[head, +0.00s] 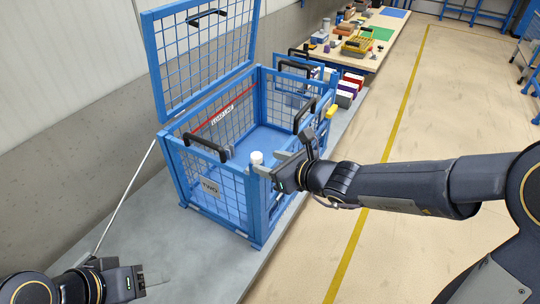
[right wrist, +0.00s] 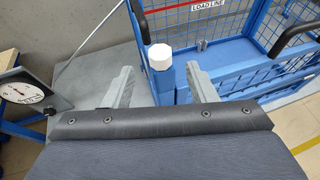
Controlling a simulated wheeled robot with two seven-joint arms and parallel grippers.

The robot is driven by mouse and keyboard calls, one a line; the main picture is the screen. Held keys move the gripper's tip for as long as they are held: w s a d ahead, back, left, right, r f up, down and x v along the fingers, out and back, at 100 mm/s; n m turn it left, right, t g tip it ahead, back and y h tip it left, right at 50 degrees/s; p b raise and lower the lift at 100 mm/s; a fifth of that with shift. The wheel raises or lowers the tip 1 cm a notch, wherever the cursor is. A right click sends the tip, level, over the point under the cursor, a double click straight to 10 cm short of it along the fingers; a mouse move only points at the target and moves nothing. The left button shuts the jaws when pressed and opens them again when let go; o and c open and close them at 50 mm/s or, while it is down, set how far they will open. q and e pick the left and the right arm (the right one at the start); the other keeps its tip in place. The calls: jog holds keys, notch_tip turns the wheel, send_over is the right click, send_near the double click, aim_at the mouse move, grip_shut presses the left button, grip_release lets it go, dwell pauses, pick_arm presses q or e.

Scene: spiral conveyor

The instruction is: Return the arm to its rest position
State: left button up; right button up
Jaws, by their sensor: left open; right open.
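My right arm reaches in from the right in the head view. Its gripper (head: 271,164) is open at the near corner of the blue wire cage (head: 223,206). In the right wrist view the two fingers of this gripper (right wrist: 163,82) stand apart, with the cage's corner post and its white cap (right wrist: 159,57) showing between and just beyond them. The cap (head: 257,158) also shows in the head view; I cannot tell whether a finger touches it. My left gripper (head: 152,281) is open and empty at the lower left, low over the grey platform.
The cage's mesh lid (head: 203,50) stands open. Black handles (head: 205,142) sit on the rim. A workbench (head: 345,58) with loose items and trays stands behind. A dial scale (right wrist: 30,90) shows at left in the right wrist view. Floor right of the yellow line (head: 390,145) is clear.

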jog(key=s+d+r+n+g+y, duration=0.1)
jog(key=s+d+r+n, duration=0.25)
jog(key=s+n, duration=0.4)
jog(key=s+d+r+n+g+y, duration=0.1)
jog(key=s+d+r+n+y, duration=0.1)
jog(key=s+r+n, duration=0.35)
jog(key=s+d+f+n+g+h, duration=0.2)
jog(key=s+d+f+n+h, duration=0.6)
jog(key=s+n, duration=0.5)
jog(key=d+f, duration=0.2)
jog(key=d, duration=0.1)
jog(key=shift+s+d+f, duration=0.15)
jog(key=shift+d+f, duration=0.1)
jog(key=shift+f, duration=0.05)
